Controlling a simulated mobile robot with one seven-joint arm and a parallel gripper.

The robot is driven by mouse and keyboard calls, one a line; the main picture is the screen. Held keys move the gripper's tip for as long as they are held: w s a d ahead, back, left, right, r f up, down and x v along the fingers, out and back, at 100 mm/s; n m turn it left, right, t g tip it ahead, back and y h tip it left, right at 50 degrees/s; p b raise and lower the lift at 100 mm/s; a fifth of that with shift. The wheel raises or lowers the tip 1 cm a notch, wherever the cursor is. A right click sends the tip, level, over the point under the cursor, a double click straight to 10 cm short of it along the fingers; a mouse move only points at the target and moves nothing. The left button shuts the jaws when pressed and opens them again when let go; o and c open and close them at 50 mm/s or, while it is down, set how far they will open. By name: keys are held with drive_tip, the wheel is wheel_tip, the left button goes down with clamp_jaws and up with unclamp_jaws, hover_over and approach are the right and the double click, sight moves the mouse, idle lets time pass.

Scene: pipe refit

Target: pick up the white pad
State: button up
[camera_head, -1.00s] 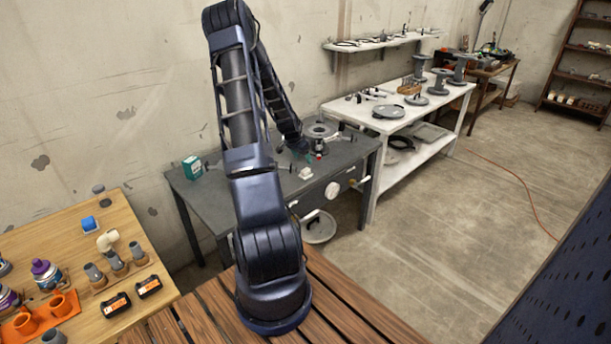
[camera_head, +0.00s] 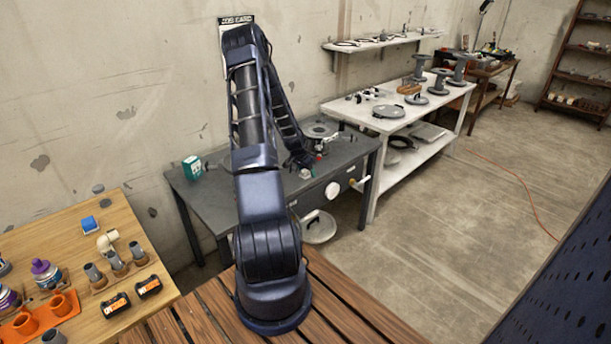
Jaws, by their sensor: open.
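A small white object, which looks like the white pad (camera_head: 305,174), lies on the dark grey table (camera_head: 222,204) near its front edge. My gripper (camera_head: 303,165) is open, just above or at the white pad, with its fingers pointing down. It is too small in view to tell whether the fingers are around the pad or touch it. Part of the pad may be hidden by the gripper.
A round grey flanged part (camera_head: 320,131) stands on the table behind my gripper. A white bench (camera_head: 365,109) with spools is to the right, and a wooden table (camera_head: 84,244) with fittings is at left.

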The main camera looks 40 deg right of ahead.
drive_tip(key=c, duration=1.1)
drive_tip(key=shift+o, duration=0.2)
drive_tip(key=shift+r, duration=0.1)
